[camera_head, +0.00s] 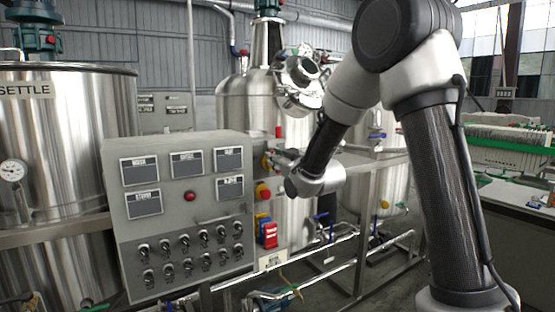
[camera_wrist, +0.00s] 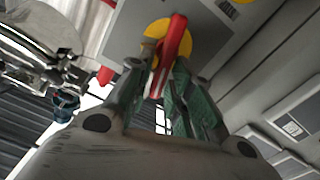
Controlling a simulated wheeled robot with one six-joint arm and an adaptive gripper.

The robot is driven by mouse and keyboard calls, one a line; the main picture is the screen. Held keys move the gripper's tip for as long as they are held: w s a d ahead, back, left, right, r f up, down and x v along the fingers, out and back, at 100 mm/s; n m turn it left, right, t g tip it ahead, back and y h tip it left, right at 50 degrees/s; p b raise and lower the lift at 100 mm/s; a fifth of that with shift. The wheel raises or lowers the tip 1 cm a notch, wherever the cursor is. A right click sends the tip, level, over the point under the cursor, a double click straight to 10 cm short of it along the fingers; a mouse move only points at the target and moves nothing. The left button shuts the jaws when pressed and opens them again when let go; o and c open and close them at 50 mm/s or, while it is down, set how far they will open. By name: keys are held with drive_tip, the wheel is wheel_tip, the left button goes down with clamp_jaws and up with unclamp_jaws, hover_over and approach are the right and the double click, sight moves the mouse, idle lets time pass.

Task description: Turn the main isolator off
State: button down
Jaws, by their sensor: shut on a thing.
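The main isolator is a red handle (camera_wrist: 173,38) on a yellow disc (camera_wrist: 153,30), mounted on a grey panel face in the wrist view. In the head view the isolator (camera_head: 265,163) shows small at the upper right side of the grey control box, partly hidden by my gripper (camera_head: 275,162). In the wrist view the green-padded fingers of my gripper (camera_wrist: 165,85) are on both sides of the red handle and shut on it.
The control box (camera_head: 190,236) carries labelled displays and several black knobs. A second red-and-yellow switch (camera_head: 263,191) and a red tag (camera_head: 269,235) sit below the isolator. Steel tanks (camera_head: 62,150) stand around, with pipes and a frame rail (camera_head: 366,165) close to my arm.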

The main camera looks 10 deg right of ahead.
sight(265, 164)
drive_tip(key=n, duration=0.2)
drive_tip(key=a+n, duration=0.1)
drive_tip(key=n, duration=0.2)
drive_tip(key=f+n, duration=0.1)
drive_tip(key=n, duration=0.1)
drive_tip(key=shift+s+a, duration=0.15)
drive_tip(key=shift+s, duration=0.05)
drive_tip(key=n, duration=0.3)
drive_tip(key=shift+s+a+f+n, duration=0.1)
drive_tip(key=shift+a+f+n, duration=0.05)
drive_tip(key=shift+f+n, duration=0.45)
drive_tip(key=shift+n, duration=0.7)
drive_tip(key=shift+f+n, duration=0.2)
drive_tip(key=shift+n, duration=0.7)
drive_tip(key=c, duration=1.5)
unclamp_jaws()
drive_tip(key=v, duration=0.7)
drive_tip(key=shift+s, duration=0.25)
